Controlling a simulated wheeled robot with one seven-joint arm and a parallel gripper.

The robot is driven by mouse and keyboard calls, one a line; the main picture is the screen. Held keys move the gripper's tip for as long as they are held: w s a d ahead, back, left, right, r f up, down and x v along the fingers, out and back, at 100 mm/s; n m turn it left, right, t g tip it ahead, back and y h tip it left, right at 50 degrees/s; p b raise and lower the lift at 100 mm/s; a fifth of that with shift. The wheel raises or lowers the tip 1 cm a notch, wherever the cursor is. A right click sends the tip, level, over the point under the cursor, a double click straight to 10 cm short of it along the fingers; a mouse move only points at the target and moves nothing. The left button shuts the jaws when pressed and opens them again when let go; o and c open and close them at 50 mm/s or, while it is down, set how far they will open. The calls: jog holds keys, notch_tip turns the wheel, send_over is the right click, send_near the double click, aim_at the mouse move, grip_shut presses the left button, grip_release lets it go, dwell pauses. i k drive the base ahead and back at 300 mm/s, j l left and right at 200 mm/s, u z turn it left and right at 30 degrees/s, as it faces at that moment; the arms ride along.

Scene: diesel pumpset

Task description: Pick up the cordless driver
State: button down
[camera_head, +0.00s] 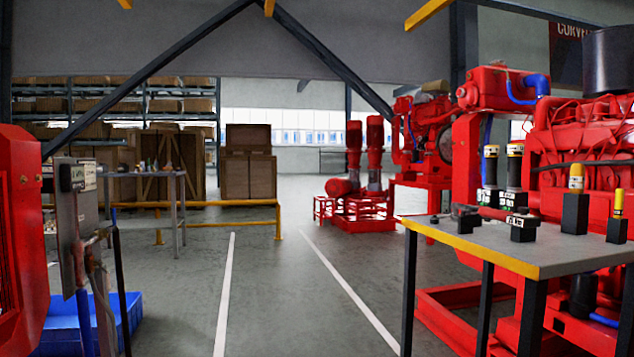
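I cannot make out a clear cordless driver in the head view. A grey workbench with a yellow front edge (470,251) stands at the right. On it lies a long dark tool with a red section (490,212), near a black block (523,229). Two upright dark items with white and yellow bands (491,172) stand behind it. Yellow-topped items (577,178) stand in black holders farther right. Small items (150,166), too small to identify, sit on a grey table (130,174) at the left. My gripper is not in view.
Red pumpset machinery (590,140) stands behind the bench, and red pumps (365,190) stand farther back. A red machine (18,230) and a blue bin (125,315) are at the left. A yellow rail (240,203) fronts wooden crates (249,175). The marked floor lane (280,300) is clear.

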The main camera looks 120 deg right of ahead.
aim_at(491, 153)
jog(key=z, duration=1.15)
jog(key=k+z, duration=0.1)
jog(key=z, duration=2.2)
jog(key=l+z, duration=0.15)
jog(key=z, duration=1.05)
jog(key=k+l, duration=0.05)
jog(key=l, duration=0.05)
